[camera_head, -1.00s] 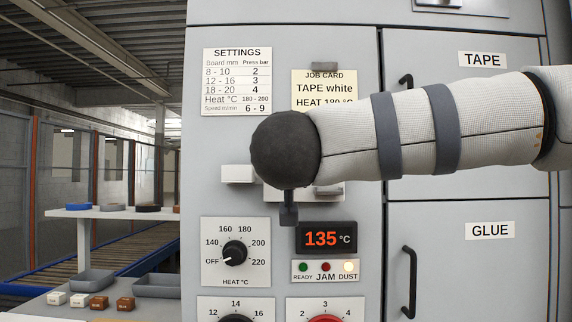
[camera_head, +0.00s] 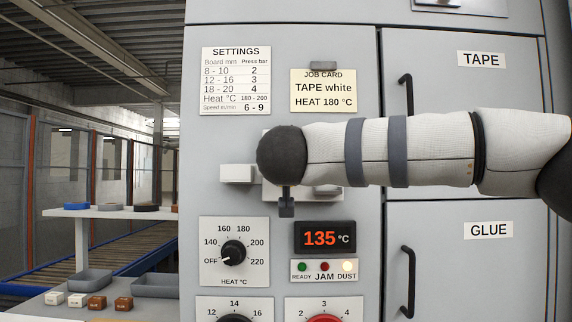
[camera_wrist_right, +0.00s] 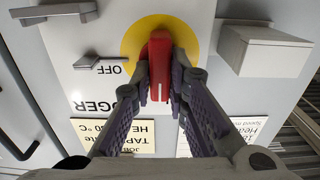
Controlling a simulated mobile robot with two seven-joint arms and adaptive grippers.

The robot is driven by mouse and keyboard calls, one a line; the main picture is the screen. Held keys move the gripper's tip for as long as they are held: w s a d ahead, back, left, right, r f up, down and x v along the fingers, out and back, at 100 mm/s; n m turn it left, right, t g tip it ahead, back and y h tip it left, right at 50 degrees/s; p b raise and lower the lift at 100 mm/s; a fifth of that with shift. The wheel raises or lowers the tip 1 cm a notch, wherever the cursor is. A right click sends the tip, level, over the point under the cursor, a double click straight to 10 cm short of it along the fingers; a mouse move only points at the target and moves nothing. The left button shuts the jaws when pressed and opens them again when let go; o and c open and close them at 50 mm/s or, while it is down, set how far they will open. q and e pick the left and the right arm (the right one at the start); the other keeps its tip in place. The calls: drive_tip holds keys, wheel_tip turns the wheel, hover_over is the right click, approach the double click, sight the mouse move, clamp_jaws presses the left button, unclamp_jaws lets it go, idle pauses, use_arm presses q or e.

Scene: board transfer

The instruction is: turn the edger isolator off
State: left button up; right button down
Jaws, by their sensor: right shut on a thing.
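The edger isolator's red handle (camera_wrist_right: 159,62) sits on a yellow disc (camera_wrist_right: 132,48) in the right wrist view. An OFF label (camera_wrist_right: 112,70) is beside the disc, to its left in that picture. The handle lies along the picture's up-down direction, not toward that label. My right gripper (camera_wrist_right: 160,88) is shut on the handle, one finger on each side. In the head view my right arm comes in from the right and hides the isolator and the fingers. My left gripper is in neither view.
A pale block (camera_head: 238,174) projects from the panel left of my wrist. The heat knob (camera_head: 234,253) and the 135 °C display (camera_head: 324,238) are below. Door handles (camera_head: 406,95) stand out at the right. A shelf with small parts (camera_head: 95,212) is at the left.

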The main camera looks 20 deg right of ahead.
drive_tip(key=shift+d+f+m, duration=0.1)
drive_tip(key=shift+m, duration=2.85)
drive_tip(key=shift+d+f+m, duration=0.1)
drive_tip(key=shift+f+m, duration=0.05)
drive_tip(key=shift+m, duration=2.85)
drive_tip(key=shift+d+f+m, duration=0.1)
drive_tip(key=shift+m, duration=2.85)
drive_tip(key=shift+s, duration=0.1)
drive_tip(key=c, duration=1.6)
unclamp_jaws()
drive_tip(key=shift+o, duration=0.2)
